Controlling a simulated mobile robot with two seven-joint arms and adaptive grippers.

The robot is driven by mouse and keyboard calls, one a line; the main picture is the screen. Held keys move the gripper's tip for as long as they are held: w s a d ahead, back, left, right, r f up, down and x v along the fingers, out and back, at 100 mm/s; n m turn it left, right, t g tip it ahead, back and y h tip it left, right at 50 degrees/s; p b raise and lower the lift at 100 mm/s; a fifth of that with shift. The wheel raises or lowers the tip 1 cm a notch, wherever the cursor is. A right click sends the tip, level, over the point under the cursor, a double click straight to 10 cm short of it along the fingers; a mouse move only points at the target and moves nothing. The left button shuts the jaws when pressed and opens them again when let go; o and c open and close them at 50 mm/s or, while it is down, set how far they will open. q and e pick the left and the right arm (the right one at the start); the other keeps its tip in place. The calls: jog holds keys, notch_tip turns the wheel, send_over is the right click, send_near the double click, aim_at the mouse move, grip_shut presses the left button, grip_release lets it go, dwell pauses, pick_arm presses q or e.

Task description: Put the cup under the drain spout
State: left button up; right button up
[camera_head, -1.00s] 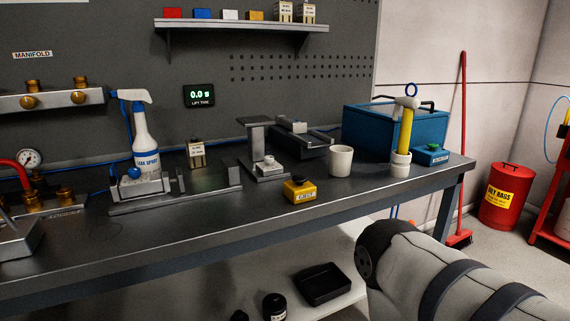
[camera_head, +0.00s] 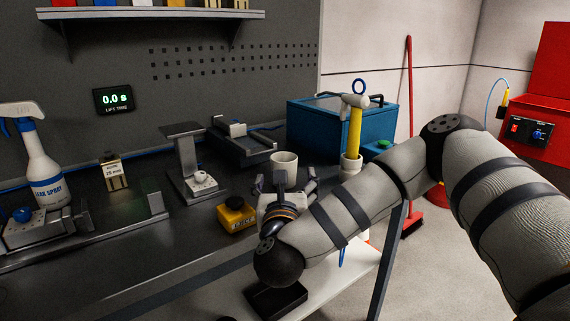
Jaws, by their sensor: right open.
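A white cup (camera_head: 284,161) stands upright on the dark workbench (camera_head: 130,232), in front of a grey fixture. My right gripper (camera_head: 285,183) reaches in from the right, open, with its fingers on the near side of the cup. The fingers and wrist cover the cup's lower part, and I cannot tell whether they touch it. I cannot make out a drain spout in this view. My left gripper is not in view.
A yellow button box (camera_head: 236,214) sits just left of my right gripper. A grey stand (camera_head: 187,165) and a spray bottle (camera_head: 42,170) are farther left. A hammer (camera_head: 355,128) stands in a white holder beside the blue toolbox (camera_head: 310,125).

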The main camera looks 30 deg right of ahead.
aim_at(284, 154)
jog(key=x, duration=1.1)
jog(key=shift+w+a, duration=0.2)
jog(key=shift+w, duration=0.15)
jog(key=c, duration=1.2)
